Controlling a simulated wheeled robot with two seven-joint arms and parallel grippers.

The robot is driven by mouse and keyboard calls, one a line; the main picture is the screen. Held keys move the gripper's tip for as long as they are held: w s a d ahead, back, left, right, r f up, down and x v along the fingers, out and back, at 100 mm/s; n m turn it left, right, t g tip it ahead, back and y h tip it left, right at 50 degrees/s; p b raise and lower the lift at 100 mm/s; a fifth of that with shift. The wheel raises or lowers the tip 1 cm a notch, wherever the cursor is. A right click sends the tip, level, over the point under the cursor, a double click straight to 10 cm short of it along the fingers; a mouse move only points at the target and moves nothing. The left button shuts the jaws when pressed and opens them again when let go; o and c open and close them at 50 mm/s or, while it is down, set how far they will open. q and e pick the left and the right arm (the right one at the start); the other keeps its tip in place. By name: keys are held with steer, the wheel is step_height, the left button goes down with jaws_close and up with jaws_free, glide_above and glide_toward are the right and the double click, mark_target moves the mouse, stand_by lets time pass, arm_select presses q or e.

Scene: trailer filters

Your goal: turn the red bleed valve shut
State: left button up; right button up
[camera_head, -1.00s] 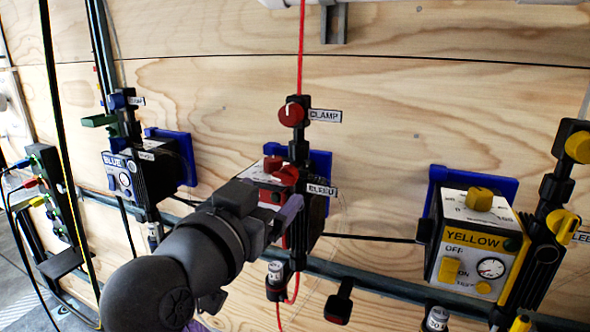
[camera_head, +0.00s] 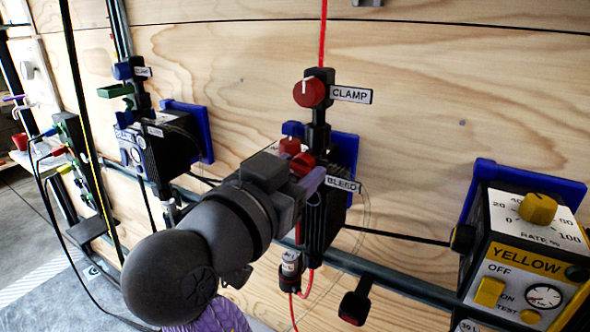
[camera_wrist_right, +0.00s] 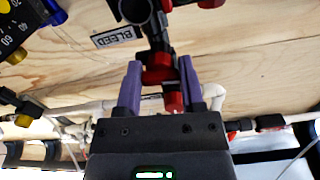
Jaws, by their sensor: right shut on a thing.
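The red bleed valve (camera_head: 303,163) sits on the dark vertical fitting below the red clamp knob (camera_head: 309,92), beside the BLEED label (camera_head: 343,184). My right gripper (camera_head: 309,180) is at the valve, and its wrist hides much of the red pump. In the right wrist view the red valve handle (camera_wrist_right: 158,72) lies between the two purple fingers of my right gripper (camera_wrist_right: 160,82). The gripper is shut on the handle. The handle's exact angle is hard to tell. My left gripper is not in view.
The yellow pump (camera_head: 521,267) stands at the right and the blue pump (camera_head: 165,152) at the left. A grey rail (camera_head: 390,281) runs below them. A red-tipped dark fitting (camera_head: 356,302) hangs from it. The plywood wall above right is clear.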

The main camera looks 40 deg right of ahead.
jaws_close()
steer(key=shift+f+m+b, duration=0.25)
steer(key=shift+m+b, duration=0.35)
steer(key=shift+b, duration=0.15)
steer(key=shift+r, duration=0.25)
steer(key=o, duration=0.9)
jaws_free()
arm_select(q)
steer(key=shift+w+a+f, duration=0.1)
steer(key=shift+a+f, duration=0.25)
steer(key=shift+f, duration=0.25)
